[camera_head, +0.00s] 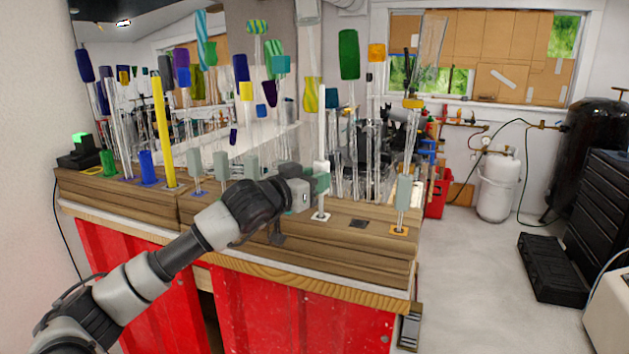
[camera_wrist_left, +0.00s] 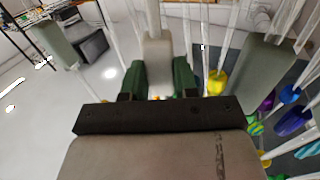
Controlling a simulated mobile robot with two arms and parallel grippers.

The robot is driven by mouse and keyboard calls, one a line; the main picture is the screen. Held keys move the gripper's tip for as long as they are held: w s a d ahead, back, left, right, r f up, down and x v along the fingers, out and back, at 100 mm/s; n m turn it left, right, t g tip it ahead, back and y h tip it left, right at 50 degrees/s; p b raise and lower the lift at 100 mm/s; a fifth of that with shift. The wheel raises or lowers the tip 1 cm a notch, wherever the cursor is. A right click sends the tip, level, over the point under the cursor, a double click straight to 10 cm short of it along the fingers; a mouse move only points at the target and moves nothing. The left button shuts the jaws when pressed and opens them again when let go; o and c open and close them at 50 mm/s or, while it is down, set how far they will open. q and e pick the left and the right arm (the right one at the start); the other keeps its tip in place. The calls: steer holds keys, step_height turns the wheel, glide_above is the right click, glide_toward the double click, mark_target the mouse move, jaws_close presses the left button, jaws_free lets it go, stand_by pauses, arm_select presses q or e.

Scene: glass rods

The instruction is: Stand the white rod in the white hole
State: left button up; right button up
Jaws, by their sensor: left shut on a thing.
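My left gripper (camera_head: 318,184) is shut on the rod's white sleeve. In the left wrist view, the white sleeve (camera_wrist_left: 157,55) is between the green fingertips of my left gripper (camera_wrist_left: 159,82). The right gripper is not in view.
The wooden block (camera_head: 340,245) sits on a red bench. A rod with a grey-green sleeve (camera_head: 403,192) stands at the orange hole to the right. A bare dark square (camera_head: 359,223) lies between. Several tall glass rods with coloured ends crowd behind and left, including a yellow one (camera_head: 162,130).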

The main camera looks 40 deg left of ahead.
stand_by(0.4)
arm_select(q)
steer(key=shift+f+b, duration=0.3)
steer(key=shift+b, duration=0.05)
steer(key=o, duration=1)
steer(key=shift+s, duration=0.15)
steer(key=shift+s+a+b, duration=0.3)
steer(key=shift+s+b, duration=1.45)
steer(key=shift+b, duration=0.3)
steer(key=shift+s+a+b, duration=0.25)
steer(key=shift+s+b, duration=1.5)
steer(key=shift+b, duration=0.35)
steer(key=shift+s+a+b, duration=0.3)
steer(key=shift+s+b, duration=1.45)
steer(key=shift+b, duration=0.3)
